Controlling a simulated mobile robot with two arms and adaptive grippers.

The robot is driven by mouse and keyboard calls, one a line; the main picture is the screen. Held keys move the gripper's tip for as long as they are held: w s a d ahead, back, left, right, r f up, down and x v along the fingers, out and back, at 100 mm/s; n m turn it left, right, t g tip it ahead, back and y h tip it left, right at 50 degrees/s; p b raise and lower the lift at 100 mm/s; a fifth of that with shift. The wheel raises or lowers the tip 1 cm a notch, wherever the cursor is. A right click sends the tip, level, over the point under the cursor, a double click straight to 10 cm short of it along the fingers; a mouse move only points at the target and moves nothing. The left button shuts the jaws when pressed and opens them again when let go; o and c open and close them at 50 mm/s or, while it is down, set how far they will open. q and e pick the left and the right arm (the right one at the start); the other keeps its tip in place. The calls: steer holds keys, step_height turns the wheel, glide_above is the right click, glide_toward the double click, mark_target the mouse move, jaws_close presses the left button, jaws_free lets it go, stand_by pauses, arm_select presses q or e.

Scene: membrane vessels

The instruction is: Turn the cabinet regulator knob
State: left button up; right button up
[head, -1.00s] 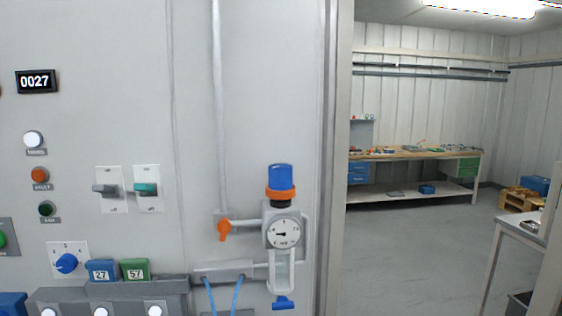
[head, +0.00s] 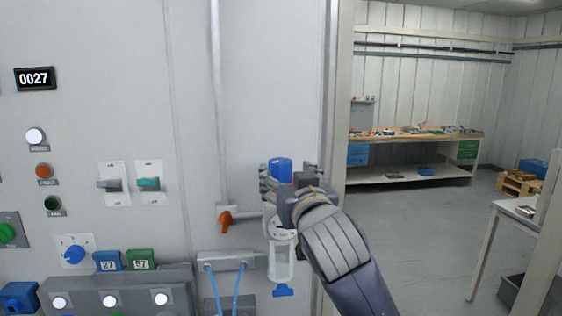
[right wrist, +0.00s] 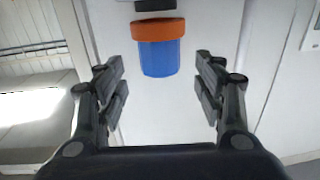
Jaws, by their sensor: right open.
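The blue regulator knob (head: 281,168) stands on top of the regulator on the cabinet's right side. My right gripper (head: 288,172) is in front of it in the head view and hides its orange collar and most of the gauge. In the right wrist view the blue knob (right wrist: 159,57) and its orange collar (right wrist: 158,31) appear between the open fingers of my right gripper (right wrist: 162,85), a little beyond the tips. The fingers stand apart on both sides and do not touch the knob. My left gripper is not in view.
An orange valve handle (head: 225,219) sits left of the regulator. A clear bowl (head: 281,262) with a blue drain tap (head: 283,290) hangs below. Blue tubes (head: 237,288) run down beside it.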

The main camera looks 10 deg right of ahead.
mark_target(283, 171)
steer(key=shift+w+a+p, duration=0.2)
steer(key=shift+w+p, duration=0.4)
steer(key=shift+w, duration=0.95)
steer(key=shift+w+a+p, duration=0.15)
steer(key=shift+w+p, duration=0.4)
steer(key=shift+w, duration=1)
steer(key=c, duration=1.1)
